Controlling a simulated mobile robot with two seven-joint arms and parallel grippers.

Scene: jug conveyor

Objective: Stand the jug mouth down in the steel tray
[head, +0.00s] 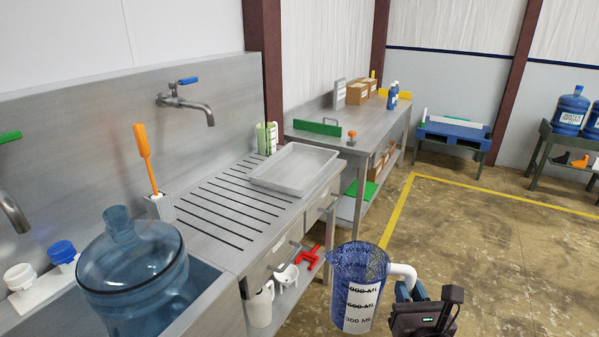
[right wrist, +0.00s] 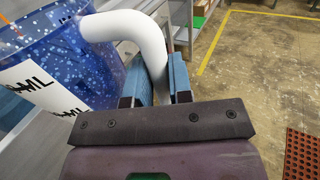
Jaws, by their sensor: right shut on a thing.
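The jug (head: 358,290) is blue and speckled, with a white label marked in ML and a white handle (head: 404,273). It is upright, mouth up, held in the air in front of the counter. My right gripper (head: 412,292) is shut on the handle, which also shows between the fingers in the right wrist view (right wrist: 154,62). The jug body (right wrist: 60,55) fills the left of that view. The steel tray (head: 294,167) lies on the ribbed drainboard, beyond and to the left of the jug, and looks empty. My left gripper is not in view.
A large blue water bottle (head: 135,265) stands in the sink at the left. An orange-handled brush (head: 147,158) stands in a holder by the drainboard. Green-white containers (head: 267,138) stand behind the tray. A steel bench (head: 370,122) is beyond. The floor at right is open.

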